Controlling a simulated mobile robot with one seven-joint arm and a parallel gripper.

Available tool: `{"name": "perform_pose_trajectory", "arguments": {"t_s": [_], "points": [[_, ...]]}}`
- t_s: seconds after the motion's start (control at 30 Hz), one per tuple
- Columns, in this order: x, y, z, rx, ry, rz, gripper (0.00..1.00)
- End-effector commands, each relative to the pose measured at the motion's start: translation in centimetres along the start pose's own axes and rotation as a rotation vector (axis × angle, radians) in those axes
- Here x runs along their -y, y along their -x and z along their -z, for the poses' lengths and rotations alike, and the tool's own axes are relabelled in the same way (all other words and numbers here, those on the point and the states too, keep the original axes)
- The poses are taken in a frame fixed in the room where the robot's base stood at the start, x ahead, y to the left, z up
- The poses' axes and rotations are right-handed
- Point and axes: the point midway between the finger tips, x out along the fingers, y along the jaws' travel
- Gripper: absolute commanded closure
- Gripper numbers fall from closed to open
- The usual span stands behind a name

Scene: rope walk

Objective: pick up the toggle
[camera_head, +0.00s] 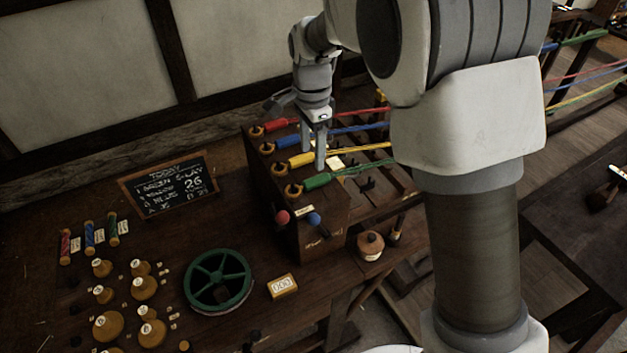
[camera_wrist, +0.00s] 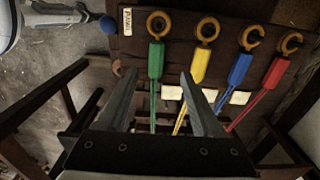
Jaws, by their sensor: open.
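My gripper (camera_head: 313,158) is open and points down over the wooden box with the hooks. In the wrist view its two fingers (camera_wrist: 160,80) are apart with nothing held between them. Coloured handle-like pieces with strands behind them sit at brass hooks: red (camera_head: 282,125), blue (camera_head: 288,142), yellow (camera_head: 301,160) and green (camera_head: 317,181). I cannot tell for sure which thing is the toggle.
The wooden box (camera_head: 325,245) carries a red knob (camera_head: 282,217) and a blue knob (camera_head: 314,219). A green wheel (camera_head: 217,281), brass weights (camera_head: 144,287), a numbered block (camera_head: 282,287) and a small pot (camera_head: 370,245) stand around it. Coloured strands stretch off right.

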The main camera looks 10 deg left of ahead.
Motion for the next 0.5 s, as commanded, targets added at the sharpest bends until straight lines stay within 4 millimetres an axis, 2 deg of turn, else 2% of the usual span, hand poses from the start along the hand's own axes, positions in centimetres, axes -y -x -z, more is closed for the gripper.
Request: {"name": "perform_pose_trajectory", "arguments": {"t_s": [0.1, 0.37, 0.5], "points": [[-0.1, -1.7, 0.0, 0.000, 0.000, -0.002, 0.33], [-0.3, -3.6, 0.1, 0.000, 0.001, -0.002, 0.33], [-0.8, -5.7, 0.2, 0.001, 0.000, -0.004, 0.33]]}}
